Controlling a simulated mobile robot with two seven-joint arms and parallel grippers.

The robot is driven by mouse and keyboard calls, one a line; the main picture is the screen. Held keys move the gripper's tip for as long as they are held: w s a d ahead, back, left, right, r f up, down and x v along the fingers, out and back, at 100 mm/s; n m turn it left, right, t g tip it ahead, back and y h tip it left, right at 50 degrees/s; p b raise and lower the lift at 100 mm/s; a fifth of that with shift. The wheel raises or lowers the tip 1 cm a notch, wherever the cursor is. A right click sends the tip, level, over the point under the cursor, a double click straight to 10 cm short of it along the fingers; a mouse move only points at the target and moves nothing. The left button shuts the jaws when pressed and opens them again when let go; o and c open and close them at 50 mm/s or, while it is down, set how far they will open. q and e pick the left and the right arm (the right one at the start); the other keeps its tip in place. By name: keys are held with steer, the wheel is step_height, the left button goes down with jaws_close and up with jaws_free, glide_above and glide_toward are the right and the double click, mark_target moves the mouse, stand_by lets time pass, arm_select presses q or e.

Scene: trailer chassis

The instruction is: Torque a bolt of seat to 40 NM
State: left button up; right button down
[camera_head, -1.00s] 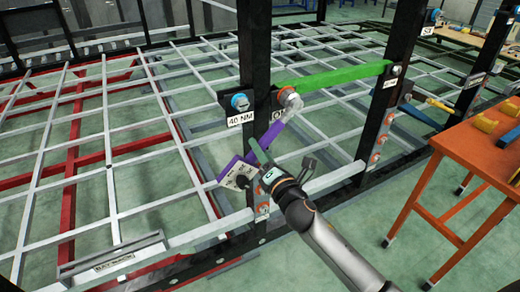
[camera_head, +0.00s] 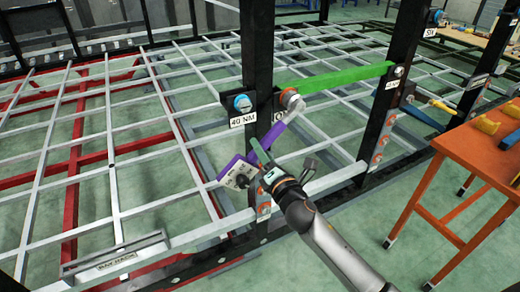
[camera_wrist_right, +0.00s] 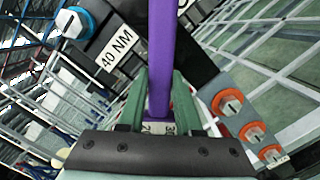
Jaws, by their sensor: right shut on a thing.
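A purple torque wrench (camera_head: 262,152) has a grey head at its upper right end and a white boxy part at its lower left end. My right gripper (camera_head: 276,165) is shut on its purple shaft (camera_wrist_right: 161,60), which stands between the green fingers in the right wrist view. The wrench head is beside and just below a bolt with an orange ring (camera_head: 290,98) on the black post. A blue bolt (camera_head: 241,102) sits left of the post above a "40 NM" label (camera_head: 242,119). The blue bolt also shows in the right wrist view (camera_wrist_right: 70,22). My left gripper is out of view.
A green bar (camera_head: 335,77) runs from this post to another post on the right. Several orange-ringed bolts (camera_wrist_right: 250,130) sit on a plate lower down. An orange table (camera_head: 475,150) stands at right. Grey frame bars fill the left side.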

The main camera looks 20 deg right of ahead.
steer(key=shift+s, duration=0.1)
steer(key=shift+s+d+r+p, duration=0.1)
steer(key=shift+s+d+p, duration=0.1)
steer(key=shift+s, duration=1.25)
steer(key=shift+s+d+p, duration=0.1)
steer(key=shift+s+p, duration=0.05)
steer(key=shift+s, duration=1.45)
